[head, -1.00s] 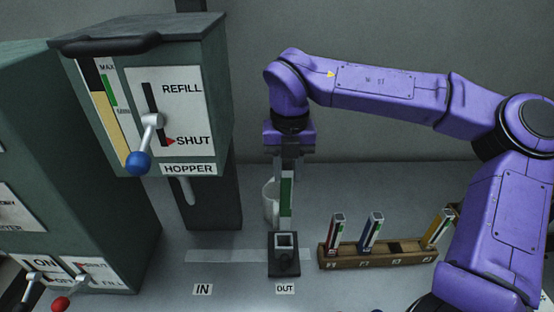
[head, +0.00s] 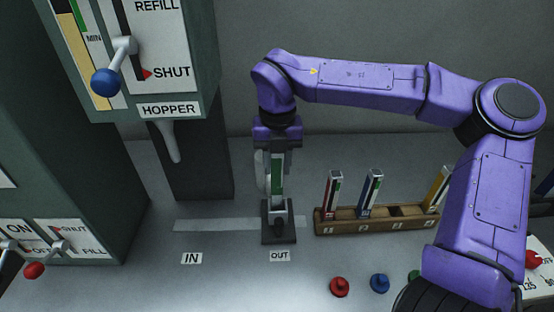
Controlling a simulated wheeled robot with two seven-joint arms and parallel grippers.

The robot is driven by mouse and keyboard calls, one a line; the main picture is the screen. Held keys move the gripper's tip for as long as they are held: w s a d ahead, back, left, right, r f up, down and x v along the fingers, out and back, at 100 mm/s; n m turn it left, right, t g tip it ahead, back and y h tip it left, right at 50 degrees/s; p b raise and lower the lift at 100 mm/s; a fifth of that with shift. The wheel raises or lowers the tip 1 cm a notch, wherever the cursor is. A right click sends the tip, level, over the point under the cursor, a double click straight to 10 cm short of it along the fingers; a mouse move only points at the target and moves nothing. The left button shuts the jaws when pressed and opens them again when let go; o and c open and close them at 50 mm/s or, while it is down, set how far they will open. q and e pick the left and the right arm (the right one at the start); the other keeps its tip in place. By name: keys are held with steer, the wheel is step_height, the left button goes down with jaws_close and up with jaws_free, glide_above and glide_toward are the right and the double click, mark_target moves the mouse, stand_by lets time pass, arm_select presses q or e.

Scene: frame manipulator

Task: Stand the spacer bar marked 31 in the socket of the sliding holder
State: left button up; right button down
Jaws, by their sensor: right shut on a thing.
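My right gripper (head: 277,158) points down and is shut on a green-and-white spacer bar (head: 276,182). The bar hangs upright, and its number cannot be read from here. Its lower end is at the top of the dark sliding holder (head: 279,237), which stands at the OUT label (head: 279,256). The bar hides the socket opening, so I cannot tell whether the end is inside it. My left gripper is not in view.
A wooden rack (head: 335,228) to the right holds red, blue and yellow bars. A pale track strip (head: 205,225) runs left past the IN label (head: 191,258). The hopper (head: 160,60) stands at left. Red (head: 340,286) and blue (head: 379,282) buttons are in front.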

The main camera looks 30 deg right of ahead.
steer(key=shift+s+f, duration=0.15)
steer(key=shift+f, duration=0.5)
steer(key=c, duration=1.1)
jaws_free()
steer(key=shift+d, duration=0.1)
steer(key=o, duration=0.4)
steer(key=shift+d+f, duration=0.1)
steer(key=shift+c, duration=0.2)
